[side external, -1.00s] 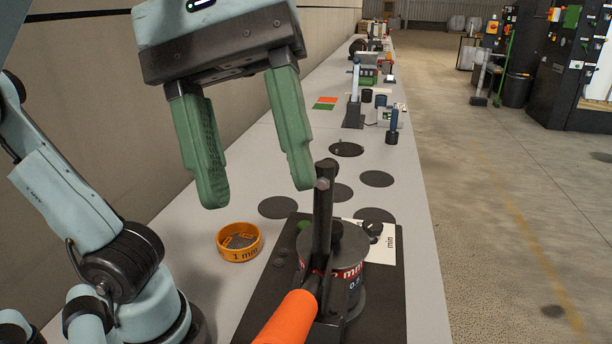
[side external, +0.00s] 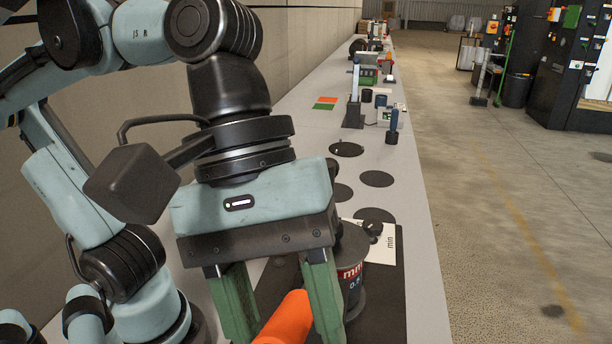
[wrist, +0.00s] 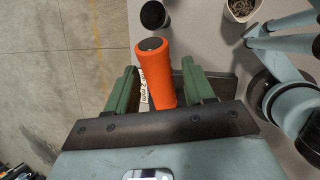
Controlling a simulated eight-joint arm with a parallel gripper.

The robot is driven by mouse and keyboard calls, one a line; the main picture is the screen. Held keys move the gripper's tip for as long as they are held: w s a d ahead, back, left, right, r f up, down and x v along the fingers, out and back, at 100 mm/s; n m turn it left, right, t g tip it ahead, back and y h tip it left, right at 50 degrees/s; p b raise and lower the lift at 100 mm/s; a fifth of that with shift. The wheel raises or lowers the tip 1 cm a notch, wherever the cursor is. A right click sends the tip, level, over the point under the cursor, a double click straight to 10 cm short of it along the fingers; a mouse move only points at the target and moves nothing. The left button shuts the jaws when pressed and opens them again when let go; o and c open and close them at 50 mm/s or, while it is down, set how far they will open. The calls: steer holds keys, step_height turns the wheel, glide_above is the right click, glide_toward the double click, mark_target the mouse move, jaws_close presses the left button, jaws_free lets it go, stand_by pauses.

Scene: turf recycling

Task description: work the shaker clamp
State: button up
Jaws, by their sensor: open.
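The shaker clamp's orange handle (side external: 287,318) shows low in the side external view, between the green fingers of my gripper (side external: 285,335). In the wrist view the orange handle (wrist: 155,75) points up between the two open fingers of my gripper (wrist: 158,85), with a gap on each side. The grey sieve stack (side external: 352,270) with a red label stands on the dark base plate (side external: 385,310), partly behind my gripper. The clamp's upright arm is hidden by my gripper in the side external view.
A white card (side external: 385,240) lies beside the stack. Dark round discs (side external: 376,179) lie flat on the grey bench (side external: 420,260) behind it. A blue-handled tool (side external: 392,125) and a stand (side external: 354,100) are farther back. The floor is to the right of the bench.

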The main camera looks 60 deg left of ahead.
mark_target(299, 296)
steer(key=shift+d+f, duration=0.1)
steer(key=shift+f, duration=0.05)
jaws_close()
stand_by(0.4)
steer(key=shift+w+a+r+n+g+h, duration=0.2)
steer(key=shift+w+a+r+g+h, duration=0.4)
steer(key=shift+r+g+h, duration=0.2)
steer(key=shift+w+a+r+n+g+h, duration=0.2)
steer(key=shift+w+a+r+g+h, duration=0.35)
steer(key=shift+r+g+h, duration=0.3)
steer(key=shift+f, duration=0.1)
jaws_free()
steer(key=shift+s, duration=0.1)
